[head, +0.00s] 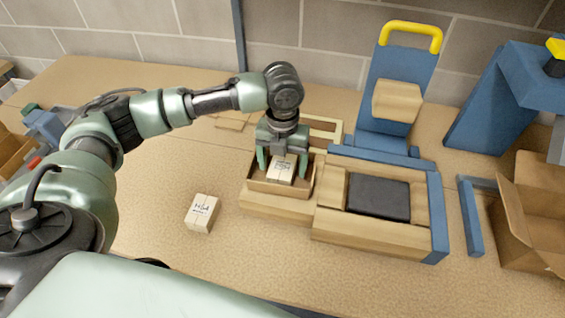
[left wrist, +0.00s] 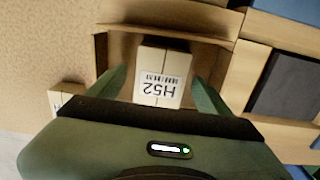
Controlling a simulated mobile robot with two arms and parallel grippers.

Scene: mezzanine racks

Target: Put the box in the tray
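A small pale box (head: 281,170) with a printed label sits inside the small brown tray (head: 279,190). The left wrist view shows the same box (left wrist: 162,75) labelled H52, with the tray's wall (left wrist: 165,27) behind it. My left gripper (head: 283,165) points down over the tray, one finger on each side of the box. In the left wrist view there are gaps between the fingers and the box, so the gripper (left wrist: 160,95) is open around it. A second pale labelled box (head: 203,212) lies on the table left of the tray. My right gripper is out of view.
The tray stands on a wooden fixture, beside a wooden frame with a dark pad (head: 379,197). A blue stand (head: 402,68) with a yellow handle rises behind. An open cardboard carton (head: 530,215) is at right. The table's front left is mostly clear.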

